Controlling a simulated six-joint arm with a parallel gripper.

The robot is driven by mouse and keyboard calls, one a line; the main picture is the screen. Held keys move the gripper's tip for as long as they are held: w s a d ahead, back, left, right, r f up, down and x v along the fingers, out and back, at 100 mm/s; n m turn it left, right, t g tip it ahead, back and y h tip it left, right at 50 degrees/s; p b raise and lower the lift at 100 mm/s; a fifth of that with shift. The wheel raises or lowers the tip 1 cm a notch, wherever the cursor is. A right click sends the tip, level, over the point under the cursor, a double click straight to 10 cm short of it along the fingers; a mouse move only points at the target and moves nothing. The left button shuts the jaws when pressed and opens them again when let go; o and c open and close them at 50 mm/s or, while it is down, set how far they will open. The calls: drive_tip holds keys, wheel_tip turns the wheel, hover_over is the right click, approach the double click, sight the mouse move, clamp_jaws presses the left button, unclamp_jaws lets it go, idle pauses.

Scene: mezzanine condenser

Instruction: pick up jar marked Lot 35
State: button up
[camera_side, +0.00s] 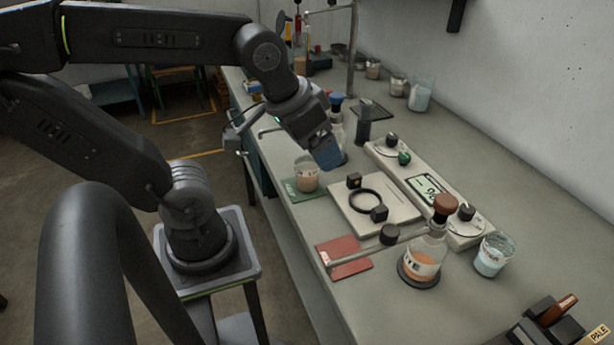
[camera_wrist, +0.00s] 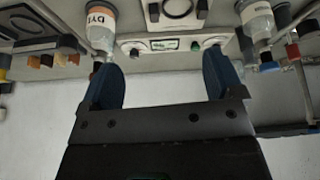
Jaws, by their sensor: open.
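I cannot read "Lot 35" on any container, so I cannot tell which jar is marked so. A small glass jar with peach contents (camera_side: 307,176) stands on a green mat in the side view. Other small jars, one with orange-brown contents (camera_side: 373,69) and one with pale contents (camera_side: 397,86), stand at the back by the wall. My gripper (camera_side: 326,152) is above the bench, just right of and higher than the peach jar in the picture. In the wrist view its two blue fingers (camera_wrist: 163,82) are spread, with nothing between them.
A stoppered flask with orange contents (camera_side: 423,263) also shows in the wrist view (camera_wrist: 100,28), labelled "DY…". A blue beaker (camera_side: 494,257), a balance-like device (camera_side: 428,188), a plate with a ring (camera_side: 376,210) and a red mat (camera_side: 343,254) crowd the bench. Another flask (camera_side: 337,130) stands behind my gripper.

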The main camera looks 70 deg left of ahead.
drive_tip(key=w+a+f+n+g, duration=0.2)
drive_tip(key=w+a+n+g, duration=0.15)
drive_tip(key=a+n, duration=0.4)
drive_tip(key=n+g, duration=0.2)
drive_tip(key=n, duration=0.4)
hover_over(307, 170)
drive_tip(key=w+a, duration=0.1)
drive_tip(key=a, duration=0.1)
wheel_tip(307, 170, down, 4)
drive_tip(key=shift+m+t, duration=0.25)
drive_tip(key=shift+m, duration=0.1)
wheel_tip(307, 170, down, 7)
drive_tip(key=shift+f, duration=0.15)
drive_tip(key=shift+a+f, duration=0.15)
drive_tip(key=shift+f, duration=1.2)
drive_tip(key=shift+a+f, duration=0.1)
drive_tip(key=shift+f, duration=1.25)
drive_tip(key=c, duration=1)
drive_tip(key=shift+r, duration=0.15)
drive_tip(key=shift+c, duration=0.2)
